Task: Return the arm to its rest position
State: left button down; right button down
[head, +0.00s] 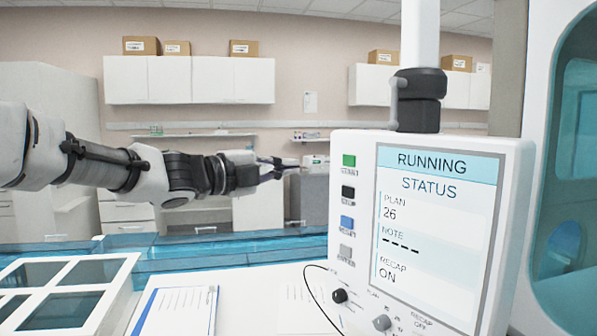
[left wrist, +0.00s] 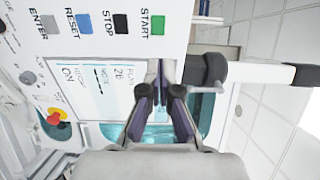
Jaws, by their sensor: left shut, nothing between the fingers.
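My left arm comes in from the left of the head view and reaches out level. Its gripper (head: 290,163) is shut and empty in the air, left of the control panel (head: 345,185). In the left wrist view the two fingers of the gripper (left wrist: 161,75) lie together with nothing between them, in front of the panel face (left wrist: 100,50). The panel screen (head: 435,225) reads RUNNING, STATUS, PLAN 26, NOTE with dashes, and RECAP ON. My right gripper is out of view.
The panel has a column of buttons, with green START (head: 349,160) on top, and knobs (head: 382,322) below. A white framed tray (head: 105,290) and a clipboard (head: 175,311) lie at the lower left. A red knob (left wrist: 53,119) shows in the wrist view.

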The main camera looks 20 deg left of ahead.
pick_arm(q)
jog(key=w+d+f+n+g+y, duration=0.1)
jog(key=w+d+f+g, duration=0.15)
jog(key=f, duration=1.05)
jog(key=w+d+f+n+g, duration=0.1)
jog(key=w+f+g, duration=0.15)
jog(key=f, duration=1.05)
jog(key=s+d+f+n+g+y, duration=0.1)
jog(key=s+f+n, duration=0.15)
jog(key=f, duration=0.85)
jog(key=s+d+f+n+g+y, duration=0.15)
jog(key=s+f, duration=0.25)
jog(key=f, duration=0.7)
jog(key=s+f+n+g+y, duration=0.2)
jog(key=s+f+n+g, duration=0.45)
jog(key=s+f, duration=1.45)
jog(key=s+a+n+y, duration=0.2)
jog(key=s+a+n, duration=0.1)
jog(key=s+n, duration=0.3)
jog(key=s+a+f+n+g+y, duration=0.1)
jog(key=s+a+n+y, duration=0.1)
jog(key=s+n, duration=0.4)
jog(key=s+a, duration=0.1)
jog(key=s, duration=0.2)
jog(key=shift+s+a+f+n, duration=0.25)
jog(key=shift+s+a+n, duration=0.05)
jog(key=shift+n, duration=0.05)
